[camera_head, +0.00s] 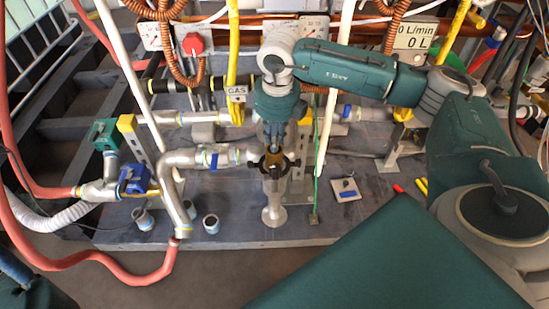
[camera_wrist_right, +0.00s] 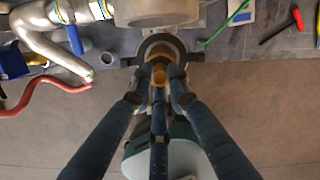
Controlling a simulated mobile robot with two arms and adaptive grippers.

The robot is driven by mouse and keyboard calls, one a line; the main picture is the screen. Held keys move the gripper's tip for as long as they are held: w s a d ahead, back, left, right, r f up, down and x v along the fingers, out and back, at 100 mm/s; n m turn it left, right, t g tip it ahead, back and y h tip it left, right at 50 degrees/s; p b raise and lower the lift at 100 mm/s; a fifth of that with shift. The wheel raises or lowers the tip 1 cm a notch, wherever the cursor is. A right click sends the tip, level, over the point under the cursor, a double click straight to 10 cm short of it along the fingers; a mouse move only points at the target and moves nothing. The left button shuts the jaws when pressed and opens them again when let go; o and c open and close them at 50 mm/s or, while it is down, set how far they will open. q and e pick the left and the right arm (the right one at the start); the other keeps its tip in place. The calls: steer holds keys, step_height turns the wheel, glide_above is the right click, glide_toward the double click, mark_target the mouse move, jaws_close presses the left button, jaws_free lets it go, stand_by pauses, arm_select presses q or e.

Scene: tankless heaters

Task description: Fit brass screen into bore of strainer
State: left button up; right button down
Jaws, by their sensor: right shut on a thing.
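My right gripper (camera_head: 272,150) points down over the strainer (camera_head: 271,196), at the middle of the pipework in the head view. In the right wrist view my right gripper's (camera_wrist_right: 159,84) fingers are closed around the brass screen (camera_wrist_right: 159,72), a small yellow-gold piece. The strainer's dark round collar (camera_wrist_right: 178,43) lies just beyond the fingertips there. The screen overlaps the collar in that view. I cannot tell how far it is inside the bore, which the fingers and screen mostly hide. My left gripper is not in view.
A bent silver pipe (camera_head: 177,190) and a red hose (camera_head: 120,270) lie left of the strainer. A white upright pipe (camera_head: 330,105) and a green rod (camera_head: 315,175) stand close on the right. A small cup (camera_head: 210,223) sits on the grey base.

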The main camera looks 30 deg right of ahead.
mark_target(275, 156)
step_height(275, 156, down, 3)
steer(key=shift+r+b, duration=0.15)
steer(key=shift+b, duration=0.25)
steer(key=shift+f+b, duration=0.85)
steer(key=shift+f, duration=1.35)
steer(key=shift+f, duration=0.15)
steer(key=c, duration=1.7)
jaws_free()
steer(key=shift+o, duration=0.2)
